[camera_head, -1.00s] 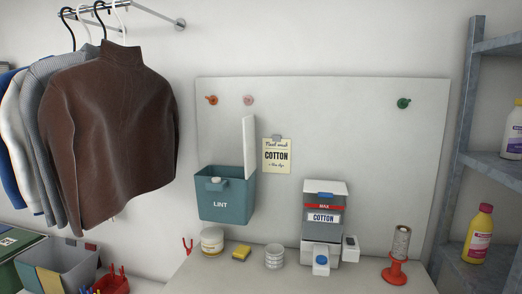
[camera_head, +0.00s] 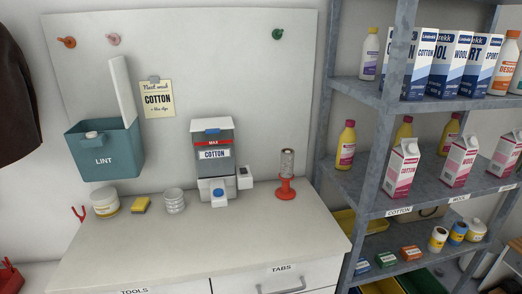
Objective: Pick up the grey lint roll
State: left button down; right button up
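A grey roll (camera_head: 287,164), which looks like the lint roll, stands upright on a red stand (camera_head: 286,190) at the right end of the white counter. The stand has a wide round foot. Neither of my grippers is in view.
A white and grey COTTON dispenser (camera_head: 213,152) stands left of the roll. A teal LINT bin (camera_head: 104,150) is on the back panel. A jar (camera_head: 105,203), yellow sponge (camera_head: 141,204) and white stack (camera_head: 174,201) are further left. A metal shelf (camera_head: 376,184) stands right. The counter front (camera_head: 190,238) is clear.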

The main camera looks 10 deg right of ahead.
aim_at(286, 171)
jog(key=i+l, duration=0.1)
jog(key=l, duration=0.3)
jog(key=i+l, duration=0.1)
jog(key=l, duration=0.35)
jog(key=i+l, duration=0.15)
jog(key=l, duration=0.25)
jog(key=i+l, duration=0.1)
jog(key=l, duration=0.3)
jog(key=i+l, duration=0.1)
jog(key=l, duration=0.35)
jog(key=i+l, duration=0.1)
jog(key=l, duration=0.3)
jog(key=i+l, duration=0.1)
jog(key=l, duration=0.3)
